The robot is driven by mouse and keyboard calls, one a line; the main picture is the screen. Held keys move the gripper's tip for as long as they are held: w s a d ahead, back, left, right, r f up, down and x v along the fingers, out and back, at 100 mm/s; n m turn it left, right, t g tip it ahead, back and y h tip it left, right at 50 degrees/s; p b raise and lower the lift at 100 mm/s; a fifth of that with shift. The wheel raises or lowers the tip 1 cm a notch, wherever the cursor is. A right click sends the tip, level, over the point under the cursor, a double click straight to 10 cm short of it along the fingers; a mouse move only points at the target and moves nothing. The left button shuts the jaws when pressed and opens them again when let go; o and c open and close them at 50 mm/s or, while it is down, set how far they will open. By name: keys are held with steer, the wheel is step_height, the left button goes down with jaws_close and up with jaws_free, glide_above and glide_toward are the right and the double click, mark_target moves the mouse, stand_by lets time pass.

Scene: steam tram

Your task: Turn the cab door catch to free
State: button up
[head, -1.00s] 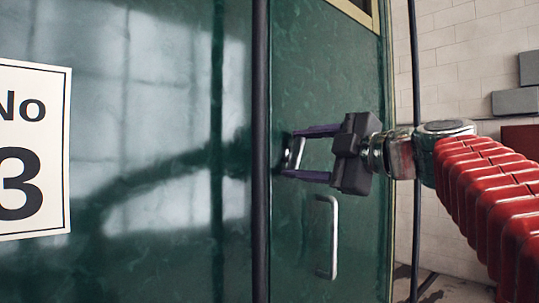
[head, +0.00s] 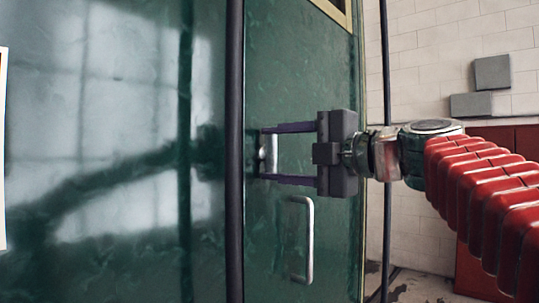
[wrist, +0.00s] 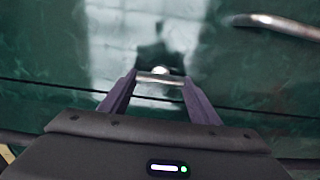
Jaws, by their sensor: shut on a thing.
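The cab door catch (head: 268,153) is a small bright metal piece on the green door (head: 300,80), just right of the dark vertical rail. My gripper (head: 264,155) reaches in from the right, with one purple finger above the catch and one below. It is shut on the catch. In the head view the catch stands nearly upright, partly hidden by the fingers. In the wrist view the catch (wrist: 160,78) spans between the two fingertips. No marking for free shows.
A pale bar handle (head: 308,240) sits on the door just below my gripper. A dark vertical rail (head: 234,150) runs close to the left of the fingertips. A white tiled wall (head: 430,50) and a red cabinet (head: 475,270) stand to the right.

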steer(key=shift+w+f, duration=0.1)
steer(key=shift+f, duration=0.2)
steer(key=o, duration=1.1)
steer(key=shift+a, duration=0.1)
steer(key=o, duration=0.4)
steer(key=shift+r, duration=0.1)
steer(key=shift+r, duration=0.1)
steer(key=shift+v, duration=7)
steer(key=shift+w, duration=0.1)
